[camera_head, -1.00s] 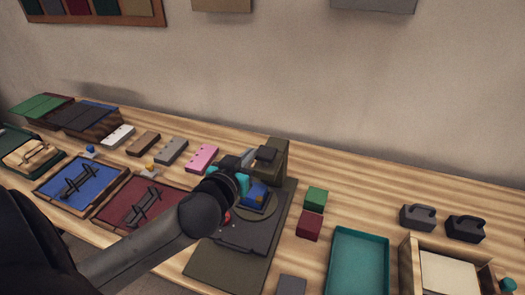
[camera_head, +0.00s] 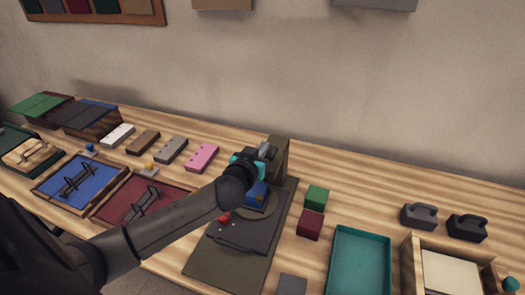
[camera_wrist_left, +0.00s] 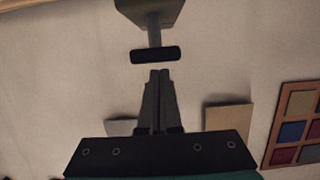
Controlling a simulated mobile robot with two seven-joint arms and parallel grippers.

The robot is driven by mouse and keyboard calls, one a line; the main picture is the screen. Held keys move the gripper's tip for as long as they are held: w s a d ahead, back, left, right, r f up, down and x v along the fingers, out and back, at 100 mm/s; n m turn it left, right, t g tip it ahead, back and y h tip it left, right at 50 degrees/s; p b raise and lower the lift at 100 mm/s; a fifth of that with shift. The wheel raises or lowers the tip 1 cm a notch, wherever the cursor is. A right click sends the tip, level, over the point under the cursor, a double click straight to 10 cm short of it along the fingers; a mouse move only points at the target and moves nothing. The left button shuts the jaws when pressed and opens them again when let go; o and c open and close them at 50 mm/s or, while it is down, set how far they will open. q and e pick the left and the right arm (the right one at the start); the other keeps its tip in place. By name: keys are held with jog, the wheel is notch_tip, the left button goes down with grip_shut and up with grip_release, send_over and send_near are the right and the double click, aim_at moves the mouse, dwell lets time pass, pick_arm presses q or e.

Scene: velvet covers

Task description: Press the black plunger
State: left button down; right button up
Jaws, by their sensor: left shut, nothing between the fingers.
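The black plunger (camera_wrist_left: 155,54) shows in the left wrist view as a flat dark bar on a grey rod, joined to an olive block (camera_wrist_left: 150,10). My left gripper (camera_wrist_left: 159,74) is shut and empty, its fingertips pointing at the plunger with a narrow gap visible between them. In the head view my left gripper (camera_head: 266,149) is in front of the top of the olive press post (camera_head: 281,158) and hides the plunger. A blue piece (camera_head: 257,194) sits on the press below the gripper, partly covered by my arm. My right gripper does not show.
The press base (camera_head: 232,268) lies under my left forearm. Green (camera_head: 316,198) and dark red (camera_head: 309,224) blocks and a teal tray (camera_head: 361,264) are to its right. A pink block (camera_head: 202,157) and framed panels are to its left. The wall is behind.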

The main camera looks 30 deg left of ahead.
pick_arm(q)
jog(key=shift+f, duration=0.25)
notch_tip(320, 180, down, 4)
jog(key=b, duration=0.3)
jog(key=shift+r, duration=0.1)
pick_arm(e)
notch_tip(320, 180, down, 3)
pick_arm(q)
jog(key=shift+r, duration=0.1)
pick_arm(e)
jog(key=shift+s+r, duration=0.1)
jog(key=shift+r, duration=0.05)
pick_arm(q)
jog(key=shift+r+p, duration=0.25)
jog(key=shift+p, duration=0.2)
notch_tip(320, 180, up, 4)
jog(key=p, duration=0.3)
jog(key=shift+r+p, duration=0.15)
jog(key=shift+p, duration=0.15)
jog(key=v, duration=1)
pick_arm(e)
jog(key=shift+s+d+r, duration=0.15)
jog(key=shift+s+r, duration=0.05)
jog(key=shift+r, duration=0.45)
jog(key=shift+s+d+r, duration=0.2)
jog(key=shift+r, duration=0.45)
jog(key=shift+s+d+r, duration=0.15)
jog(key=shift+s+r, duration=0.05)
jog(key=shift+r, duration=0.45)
